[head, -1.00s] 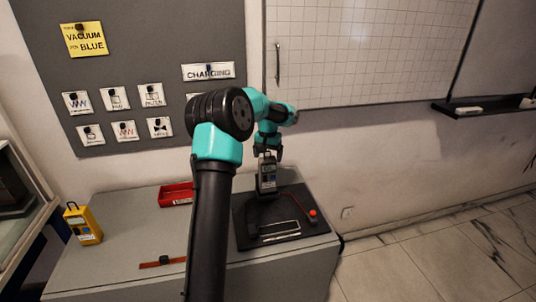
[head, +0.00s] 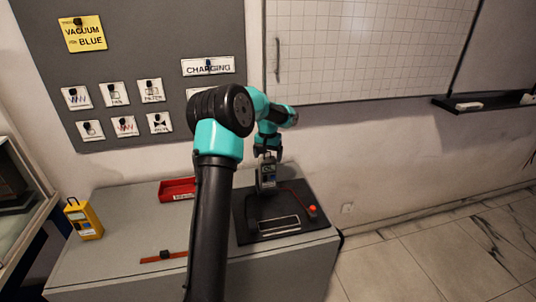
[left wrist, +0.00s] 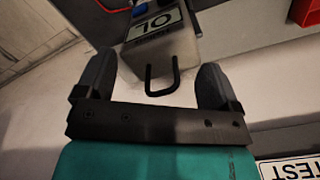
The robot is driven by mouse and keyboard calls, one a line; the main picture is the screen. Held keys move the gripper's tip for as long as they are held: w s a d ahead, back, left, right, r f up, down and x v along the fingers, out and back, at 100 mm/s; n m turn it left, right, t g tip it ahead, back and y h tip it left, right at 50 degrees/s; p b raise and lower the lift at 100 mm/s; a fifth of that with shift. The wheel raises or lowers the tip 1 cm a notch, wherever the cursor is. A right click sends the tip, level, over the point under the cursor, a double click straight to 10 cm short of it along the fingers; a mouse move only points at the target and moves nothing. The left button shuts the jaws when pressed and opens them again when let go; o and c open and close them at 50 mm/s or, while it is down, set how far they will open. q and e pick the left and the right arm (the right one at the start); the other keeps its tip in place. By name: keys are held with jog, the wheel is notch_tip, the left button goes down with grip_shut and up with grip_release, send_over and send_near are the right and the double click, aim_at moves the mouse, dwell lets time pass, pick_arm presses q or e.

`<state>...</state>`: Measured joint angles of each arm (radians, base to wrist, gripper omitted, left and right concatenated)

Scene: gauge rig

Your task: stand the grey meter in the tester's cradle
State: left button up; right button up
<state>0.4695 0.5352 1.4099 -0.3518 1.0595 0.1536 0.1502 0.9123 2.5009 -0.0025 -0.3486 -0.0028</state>
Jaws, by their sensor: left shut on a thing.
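The grey meter (head: 268,178) is upright in the head view, over the rear of the black tester (head: 246,232). My left gripper (head: 267,158) is shut on its upper end. In the left wrist view the meter (left wrist: 165,45) lies between the two fingers, with its display reading OL and its black wire loop towards the palm. The tester's cradle is largely hidden behind the meter, so I cannot tell whether the meter's foot touches it. My right gripper is out of view.
A yellow meter (head: 83,219) stands at the bench's left end. A red bin (head: 177,189) is at the back, and a red strip with a black block (head: 164,256) lies in front. The tester has a red knob (head: 312,209) at its right. The bench's left middle is clear.

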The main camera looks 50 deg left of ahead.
pick_arm(q)
jog(key=shift+f, duration=0.35)
dwell(0.4)
jog(key=o, duration=1.2)
jog(key=shift+s+d+r, duration=0.4)
jog(key=shift+d+r, duration=0.35)
jog(key=shift+r, duration=0.1)
jog(key=shift+s+d+r, duration=0.45)
jog(key=shift+d+r, duration=0.25)
jog(key=shift+r, duration=0.1)
jog(key=shift+s+d+r, duration=0.4)
jog(key=shift+d+r, duration=0.35)
jog(key=shift+r, duration=0.1)
jog(key=shift+r, duration=0.1)
